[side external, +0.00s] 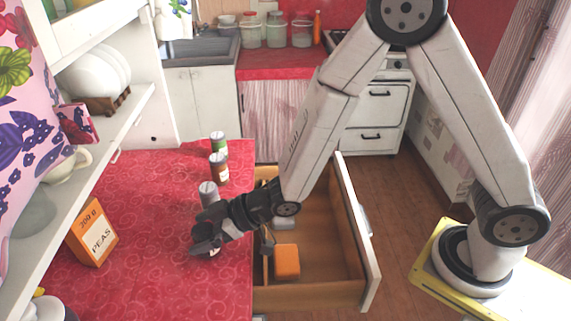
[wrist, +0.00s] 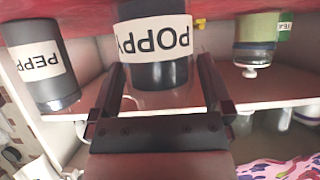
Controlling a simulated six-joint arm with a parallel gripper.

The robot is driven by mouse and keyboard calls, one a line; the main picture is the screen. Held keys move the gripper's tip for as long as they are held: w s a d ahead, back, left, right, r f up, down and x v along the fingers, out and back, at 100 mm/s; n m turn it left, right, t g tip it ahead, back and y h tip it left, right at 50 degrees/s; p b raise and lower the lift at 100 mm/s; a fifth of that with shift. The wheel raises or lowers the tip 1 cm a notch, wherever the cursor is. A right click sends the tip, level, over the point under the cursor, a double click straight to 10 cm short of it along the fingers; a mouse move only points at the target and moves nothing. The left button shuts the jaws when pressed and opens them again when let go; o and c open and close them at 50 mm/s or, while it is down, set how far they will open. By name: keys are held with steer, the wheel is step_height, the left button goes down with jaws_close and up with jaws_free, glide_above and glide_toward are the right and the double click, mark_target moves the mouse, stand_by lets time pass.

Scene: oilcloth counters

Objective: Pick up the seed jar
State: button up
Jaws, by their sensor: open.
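In the wrist view, a dark jar with a white label reading "POPPY" (wrist: 160,74) stands upside down in the picture, between and just beyond the fingers of my gripper (wrist: 168,92). I take it for the seed jar. The fingers are apart, and no contact with the jar shows. In the side view, my gripper (side external: 205,243) is low over the red counter (side external: 150,215). A grey-lidded jar (side external: 208,190) stands just behind it. Its label is not readable there, so I cannot tell whether it is the same jar.
A grey jar marked "PEPP" (wrist: 43,62) and a green jar (wrist: 257,30) flank the poppy jar. Farther back on the counter are a brown jar (side external: 218,170) and a green-lidded jar (side external: 218,146). An orange peas box (side external: 92,232) stands left. An open drawer (side external: 335,285) is below my forearm.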

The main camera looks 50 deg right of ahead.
stand_by(0.5)
steer(key=c, duration=1.2)
steer(key=shift+r, duration=0.1)
steer(key=shift+r, duration=4.9)
